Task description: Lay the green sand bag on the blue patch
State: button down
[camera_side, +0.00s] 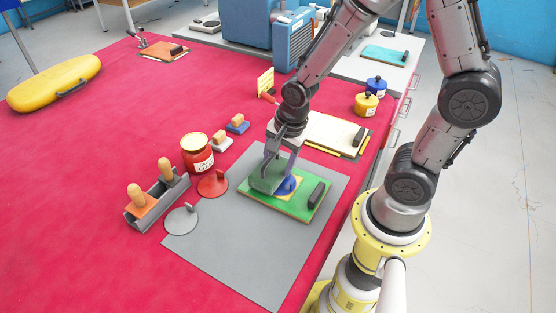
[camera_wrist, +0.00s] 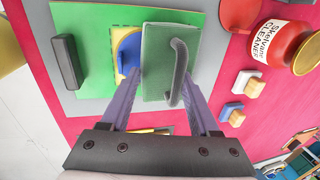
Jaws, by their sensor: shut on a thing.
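The green sand bag (camera_wrist: 158,62), a grey-green block with a dark handle (camera_wrist: 179,72), is between the fingers of my gripper (camera_wrist: 162,78), which is shut on it. In the side view my gripper (camera_side: 278,168) points down over the green board, with the bag (camera_side: 265,183) at its fingertips. The blue patch (camera_side: 288,186) is a round piece on a yellow square on the green board (camera_side: 290,211). In the wrist view the bag hides part of the blue patch (camera_wrist: 129,52), covering its right side. I cannot tell whether the bag touches the board.
A black block (camera_side: 318,194) lies on the board's right end. The board rests on a grey mat (camera_side: 230,241) on a red table. A red disc (camera_side: 213,184), a grey disc (camera_side: 182,220), a cleaner jar (camera_side: 197,155) and a tool tray (camera_side: 148,212) stand to the left.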

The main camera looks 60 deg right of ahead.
jog(key=shift+w, duration=0.1)
dwell(0.3)
jog(key=shift+c, duration=0.2)
grip_release()
jog(key=shift+o, duration=0.2)
jog(key=shift+f, duration=0.1)
jog(key=shift+w+v, duration=0.2)
jog(key=shift+v, duration=0.8)
jog(key=shift+w+v, duration=0.2)
jog(key=shift+v, duration=0.8)
jog(key=shift+w+v, duration=0.2)
jog(key=shift+v, duration=0.8)
jog(key=shift+r, duration=0.2)
